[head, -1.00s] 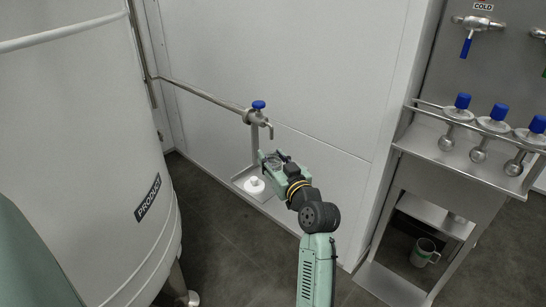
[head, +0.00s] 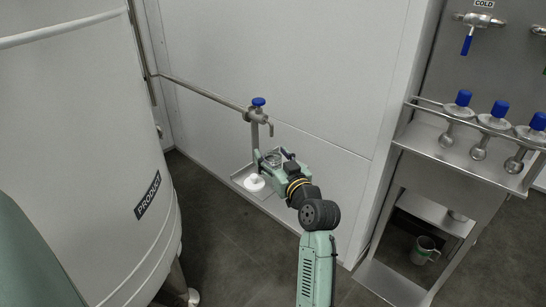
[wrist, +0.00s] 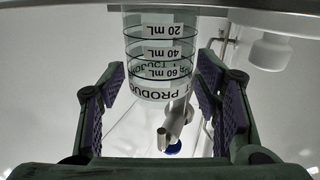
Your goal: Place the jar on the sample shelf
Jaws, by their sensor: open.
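A clear glass jar (wrist: 155,52) with volume lines and a "PRODUCT" label appears upside down in the wrist view. In the head view the jar (head: 273,158) is under the wall tap, at the small metal tray (head: 241,176). My gripper (wrist: 161,72) is open, with one purple-padded finger on each side of the jar and gaps between pads and glass. It also shows at the tray in the head view (head: 272,156). A white cap-like piece (head: 254,183) sits on the tray beside my gripper. I cannot tell which surface is the sample shelf.
The tap has a blue handle (head: 258,102) above the tray. A large "PRODUCT" tank (head: 90,150) stands left. Floor between is clear.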

